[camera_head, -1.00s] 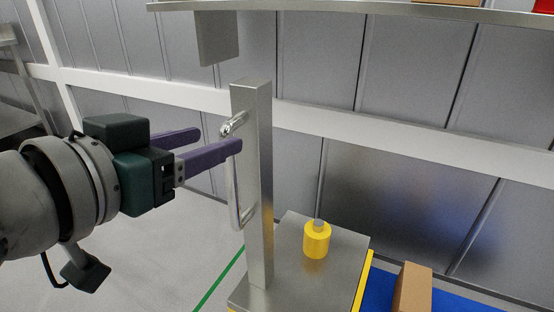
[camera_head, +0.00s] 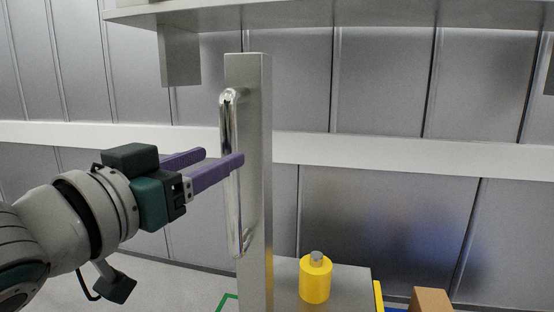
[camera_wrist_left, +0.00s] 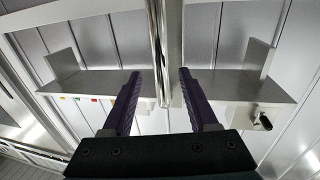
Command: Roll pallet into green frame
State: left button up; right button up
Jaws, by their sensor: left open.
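The pallet is a steel cart with a tall upright post (camera_head: 254,130) and a flat deck (camera_head: 345,282). A shiny vertical handle (camera_head: 233,215) is fixed to the post's left side. My left gripper (camera_head: 222,157) is open at the handle's middle height, its near purple finger crossing in front of the bar. In the left wrist view the bar (camera_wrist_left: 160,50) runs between the two spread fingers (camera_wrist_left: 159,74); I cannot tell whether either touches it. A short piece of the green frame (camera_head: 227,301) shows on the floor left of the post. My right gripper is out of view.
A yellow container with a grey cap (camera_head: 315,278) stands on the deck. A cardboard box (camera_head: 431,300) is at the lower right. A metal shelf (camera_head: 330,14) hangs overhead before a grey panelled wall. Pale floor (camera_head: 170,285) is open at the lower left.

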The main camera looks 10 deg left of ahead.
aim_at(224, 153)
pick_arm(q)
jog(key=shift+b+x, duration=0.75)
jog(key=shift+x, duration=1.8)
grip_shut()
